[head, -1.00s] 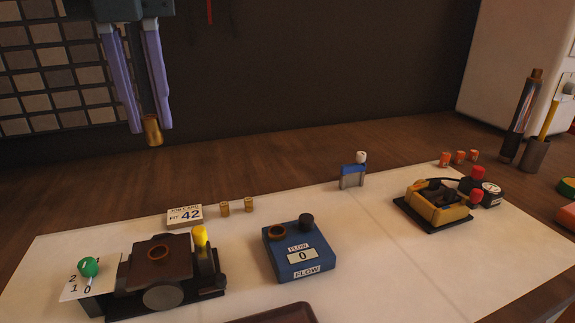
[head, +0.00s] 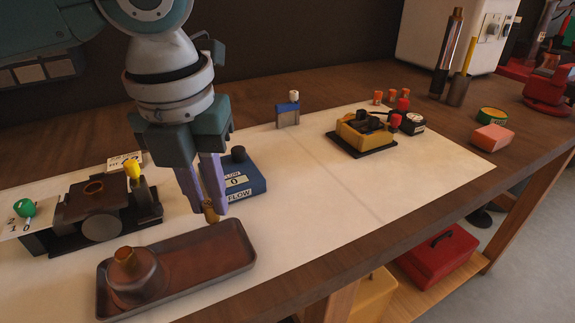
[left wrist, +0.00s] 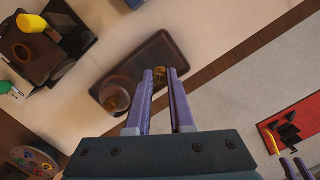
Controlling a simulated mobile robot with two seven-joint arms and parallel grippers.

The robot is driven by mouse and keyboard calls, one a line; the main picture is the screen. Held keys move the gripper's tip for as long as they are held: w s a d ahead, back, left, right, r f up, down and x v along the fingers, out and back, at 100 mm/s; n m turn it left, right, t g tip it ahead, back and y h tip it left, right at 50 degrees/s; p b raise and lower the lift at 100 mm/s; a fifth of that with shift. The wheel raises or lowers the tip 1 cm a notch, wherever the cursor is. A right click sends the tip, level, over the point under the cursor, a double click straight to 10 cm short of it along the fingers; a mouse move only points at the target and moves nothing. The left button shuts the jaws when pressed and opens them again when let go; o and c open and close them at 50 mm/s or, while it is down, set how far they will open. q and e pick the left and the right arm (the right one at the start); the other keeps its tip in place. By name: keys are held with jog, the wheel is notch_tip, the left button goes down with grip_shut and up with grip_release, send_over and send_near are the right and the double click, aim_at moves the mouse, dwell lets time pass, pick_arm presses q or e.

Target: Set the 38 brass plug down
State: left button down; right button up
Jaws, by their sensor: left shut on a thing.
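The 38 brass plug (head: 211,212) is held between the purple fingertips of my left gripper (head: 213,205), which is shut on it. In the left wrist view the plug (left wrist: 160,76) shows its number 38 between the fingers. It is over or beside the back right rim of a brown tray (head: 208,271); I cannot tell the height. The tray also shows in the left wrist view (left wrist: 158,52). A brown, round-bodied pot with a brass neck (head: 130,275) stands in the tray's left end. Purple fingers of my right gripper (left wrist: 295,168) show small and cut off in the left wrist view.
A dark fixture (head: 105,207) with a yellow knob stands left of my gripper. A blue FLOW box (head: 245,180) is close behind it, partly hidden. A job card (head: 125,160) is partly covered. A yellow device (head: 362,133) stands farther right. The pale mat right of the tray is clear.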

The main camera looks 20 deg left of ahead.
aim_at(213, 222)
pick_arm(q)
notch_tip(213, 222, down, 7)
jog(key=shift+r+b, duration=0.2)
jog(key=shift+b, duration=0.1)
jog(key=c, duration=0.8)
grip_release()
jog(key=shift+f, duration=0.1)
